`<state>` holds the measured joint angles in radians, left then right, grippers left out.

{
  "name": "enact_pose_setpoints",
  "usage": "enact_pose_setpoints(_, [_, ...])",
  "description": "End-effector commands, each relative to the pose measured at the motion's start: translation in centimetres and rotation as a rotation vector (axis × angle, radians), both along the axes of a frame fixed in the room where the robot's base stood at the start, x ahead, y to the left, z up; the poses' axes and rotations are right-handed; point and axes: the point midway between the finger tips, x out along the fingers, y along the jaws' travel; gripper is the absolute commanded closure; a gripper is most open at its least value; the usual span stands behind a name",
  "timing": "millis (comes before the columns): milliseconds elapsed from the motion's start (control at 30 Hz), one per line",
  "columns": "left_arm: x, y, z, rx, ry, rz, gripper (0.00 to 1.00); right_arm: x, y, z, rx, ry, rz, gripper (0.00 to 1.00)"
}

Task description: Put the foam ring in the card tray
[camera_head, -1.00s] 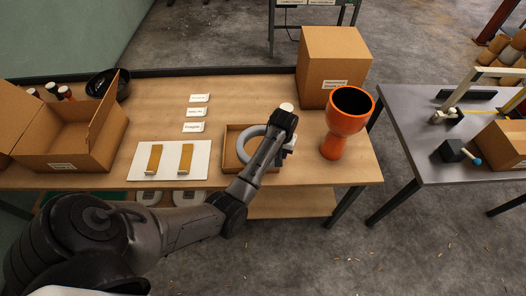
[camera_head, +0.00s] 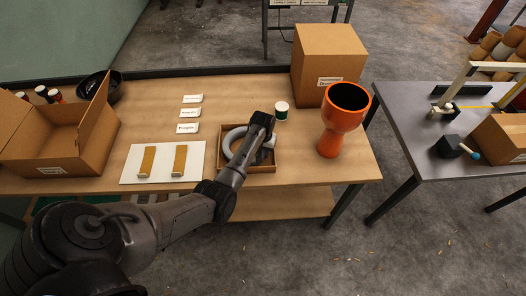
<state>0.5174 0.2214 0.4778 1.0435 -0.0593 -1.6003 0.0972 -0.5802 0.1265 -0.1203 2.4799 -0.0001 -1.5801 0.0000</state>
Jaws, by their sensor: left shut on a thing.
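The foam ring (camera_head: 230,143) is a thick pale grey ring. It shows inside the outline of the card tray (camera_head: 262,169), a shallow brown open box on the wooden table. My left gripper (camera_head: 264,152) is over the tray and shut on the ring's right side. My forearm and wrist hide part of the ring and the middle of the tray. Whether the ring rests on the tray floor or hangs just above it cannot be told. My right gripper is not in view.
A closed carton (camera_head: 325,62) stands at the back. A white board (camera_head: 132,164) with two tan strips lies left, near an open carton (camera_head: 70,140).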

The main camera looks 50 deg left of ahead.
Motion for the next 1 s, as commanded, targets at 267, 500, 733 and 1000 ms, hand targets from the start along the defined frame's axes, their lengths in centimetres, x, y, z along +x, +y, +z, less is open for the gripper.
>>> enact_pose_setpoints(267, [0.0,0.0,-0.3,0.000,-0.002,0.000,0.93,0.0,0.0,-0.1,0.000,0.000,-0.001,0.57])
enact_pose_setpoints(500, [0.0,0.0,-0.7,0.000,-0.001,0.000,0.66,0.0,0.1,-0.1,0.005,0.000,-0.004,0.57])
enact_pose_setpoints(733, [0.0,0.0,-0.7,0.000,-0.002,0.000,0.60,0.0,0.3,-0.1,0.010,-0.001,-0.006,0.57])
enact_pose_setpoints(1000, [0.1,0.0,1.5,0.002,-0.005,0.000,0.60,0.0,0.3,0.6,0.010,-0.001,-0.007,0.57])
